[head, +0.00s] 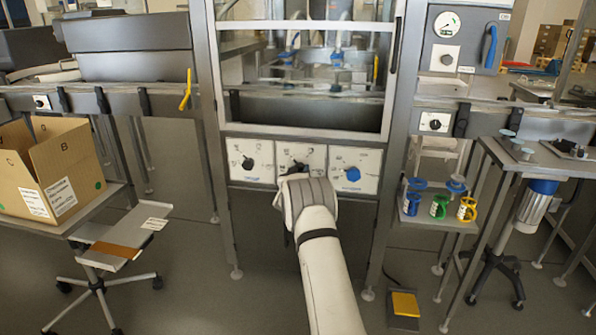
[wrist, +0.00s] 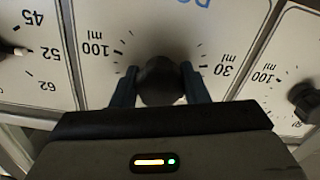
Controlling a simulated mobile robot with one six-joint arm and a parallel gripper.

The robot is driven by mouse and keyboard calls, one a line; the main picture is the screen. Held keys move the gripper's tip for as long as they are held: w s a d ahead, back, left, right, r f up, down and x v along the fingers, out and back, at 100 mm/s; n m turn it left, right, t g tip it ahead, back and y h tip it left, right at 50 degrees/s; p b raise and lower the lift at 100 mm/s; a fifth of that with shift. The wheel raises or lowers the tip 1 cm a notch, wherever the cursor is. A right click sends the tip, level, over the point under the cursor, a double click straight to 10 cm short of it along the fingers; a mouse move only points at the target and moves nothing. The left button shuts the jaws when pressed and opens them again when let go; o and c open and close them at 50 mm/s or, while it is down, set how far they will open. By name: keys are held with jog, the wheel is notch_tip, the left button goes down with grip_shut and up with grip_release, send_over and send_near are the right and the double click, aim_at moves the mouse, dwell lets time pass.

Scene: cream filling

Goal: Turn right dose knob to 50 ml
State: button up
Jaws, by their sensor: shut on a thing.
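The right dose knob (wrist: 160,80) is the black round knob on the middle panel, whose scale shows 100 ml at left and 30 ml at right in the wrist view. My gripper (wrist: 158,86) has one finger on each side of it and is shut on it. I cannot see which mark the knob points to. In the head view the middle panel (head: 316,158) shows only its upper part. My gripper and arm cover the rest.
A neighbouring panel with a black knob (head: 247,163) is on the left, and one with a blue knob (head: 352,174) on the right. A glass-fronted cabinet (head: 310,136) is above. A box (head: 60,170) stands left; a shelf with coloured spools (head: 440,218) is right.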

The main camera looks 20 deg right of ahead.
jog(key=shift+w+a+r, duration=0.1)
jog(key=shift+r, duration=0.2)
jog(key=o, duration=0.6)
jog(key=shift+c, duration=0.2)
jog(key=o, duration=0.4)
jog(key=shift+f, duration=0.25)
jog(key=shift+p+v, duration=0.6)
jog(key=shift+v, duration=3.35)
